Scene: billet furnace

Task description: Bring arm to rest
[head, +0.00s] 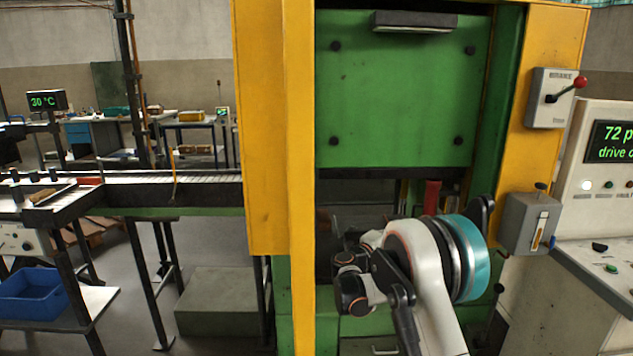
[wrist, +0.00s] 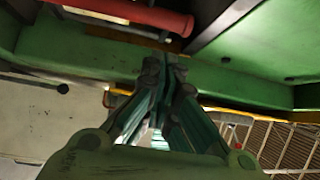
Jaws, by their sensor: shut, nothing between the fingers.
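My arm, white with a teal band, is raised in front of the machine's opening in the head view. My gripper (wrist: 165,75) shows in the wrist view with its fingers together and nothing between them. In the head view its fingers are hidden or too small to make out. The gripper is close to the green machine frame and a red cylinder (wrist: 130,14), which also shows in the head view (head: 431,196) behind my arm.
A yellow post (head: 270,120) and green panel (head: 400,90) frame the opening. A brake box (head: 549,98) with a red-knobbed lever and a grey lever box (head: 528,222) are at right, beside a console (head: 610,270). A roller conveyor (head: 175,190) runs left; a blue bin (head: 32,294) sits below.

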